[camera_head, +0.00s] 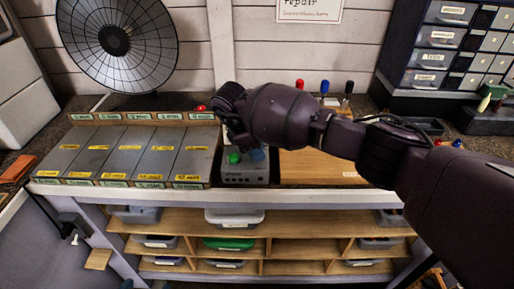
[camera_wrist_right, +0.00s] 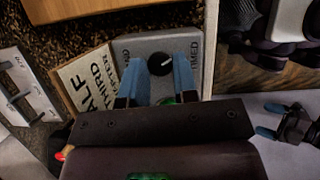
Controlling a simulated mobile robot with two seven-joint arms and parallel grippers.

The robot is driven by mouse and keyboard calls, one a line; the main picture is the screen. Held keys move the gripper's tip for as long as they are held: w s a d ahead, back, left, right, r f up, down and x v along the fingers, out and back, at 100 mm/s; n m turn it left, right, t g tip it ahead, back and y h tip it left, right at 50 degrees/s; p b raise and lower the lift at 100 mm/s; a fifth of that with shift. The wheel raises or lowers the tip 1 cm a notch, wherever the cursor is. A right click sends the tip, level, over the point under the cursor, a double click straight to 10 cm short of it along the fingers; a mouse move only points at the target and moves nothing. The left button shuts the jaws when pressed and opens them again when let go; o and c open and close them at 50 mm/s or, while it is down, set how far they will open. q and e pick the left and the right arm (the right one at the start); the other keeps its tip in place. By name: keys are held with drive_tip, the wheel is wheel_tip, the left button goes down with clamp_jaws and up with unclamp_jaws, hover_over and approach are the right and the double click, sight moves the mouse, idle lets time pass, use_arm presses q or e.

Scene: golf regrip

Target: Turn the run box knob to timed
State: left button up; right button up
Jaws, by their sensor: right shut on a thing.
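The grey run box (camera_head: 245,179) stands on the bench beside the metal-topped rack. In the right wrist view its face (camera_wrist_right: 150,43) shows a black knob (camera_wrist_right: 160,63) with a white pointer slanting up and right, towards the TIMED lettering (camera_wrist_right: 195,53). The opposite lettering is partly covered by a finger. My right gripper (camera_wrist_right: 161,66) has its blue fingers on either side of the knob, shut on it. In the head view my right gripper (camera_head: 254,157) reaches down over the box, hiding the knob. My left gripper (camera_wrist_right: 284,134) seems to show at the right wrist view's edge, its opening unclear.
A green button (camera_head: 234,158) sits on the box beside my fingers. The labelled rack (camera_head: 130,152) lies close on the left, a wooden board (camera_head: 325,168) on the right. A round dish (camera_head: 117,38) stands behind. Shelves with bins (camera_head: 235,217) are below the bench.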

drive_tip(key=shift+m, duration=0.3)
idle(0.4)
drive_tip(key=o, duration=0.9)
drive_tip(key=v, duration=1)
drive_tip(key=shift+r+b, duration=0.3)
drive_tip(key=shift+r, duration=0.05)
drive_tip(key=shift+w, duration=0.1)
